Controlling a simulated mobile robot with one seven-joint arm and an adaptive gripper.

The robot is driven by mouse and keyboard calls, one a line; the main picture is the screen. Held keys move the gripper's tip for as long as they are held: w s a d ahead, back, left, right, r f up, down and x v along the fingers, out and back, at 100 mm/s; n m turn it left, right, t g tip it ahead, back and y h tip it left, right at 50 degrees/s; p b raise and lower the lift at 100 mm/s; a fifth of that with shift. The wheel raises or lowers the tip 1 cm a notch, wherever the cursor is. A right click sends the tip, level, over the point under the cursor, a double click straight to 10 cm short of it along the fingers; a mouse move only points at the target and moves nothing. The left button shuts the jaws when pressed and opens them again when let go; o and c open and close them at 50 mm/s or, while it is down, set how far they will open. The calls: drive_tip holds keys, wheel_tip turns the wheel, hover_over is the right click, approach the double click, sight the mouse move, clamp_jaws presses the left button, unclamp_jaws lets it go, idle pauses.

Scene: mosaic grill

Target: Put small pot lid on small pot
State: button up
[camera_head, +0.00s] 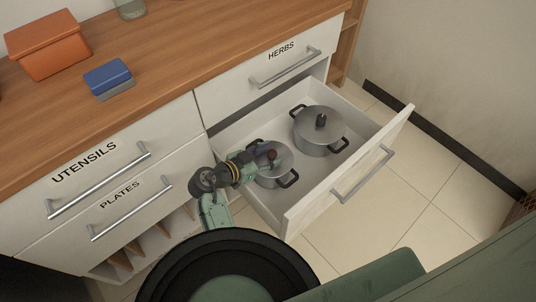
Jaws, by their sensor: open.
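The small pot (272,178) is grey with black handles and stands in the open drawer, in its near left part. The small pot lid (281,162) is at the top of the small pot, with a dark reddish knob (271,154). It looks seated on the rim, but my arm hides its left side, so I cannot tell for certain. My gripper (266,156) is open, reaching in from the left, with its fingertips at the knob. Whether they touch it is too small to tell.
A larger lidded pot (318,135) stands farther back in the drawer (258,205). The drawer front with its handle (363,173) sticks out over the tiled floor. An orange box (47,48) and a blue box (108,77) stand on the wooden counter (170,60).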

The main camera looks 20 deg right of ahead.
drive_tip(key=shift+s+a+r, duration=0.1)
drive_tip(key=shift+a+r, duration=0.05)
drive_tip(key=shift+a, duration=0.15)
drive_tip(key=b+v, duration=0.2)
drive_tip(key=v, duration=0.9)
drive_tip(key=shift+s+a+r+b, duration=0.1)
drive_tip(key=shift+a+b, duration=0.05)
drive_tip(key=shift+b, duration=0.15)
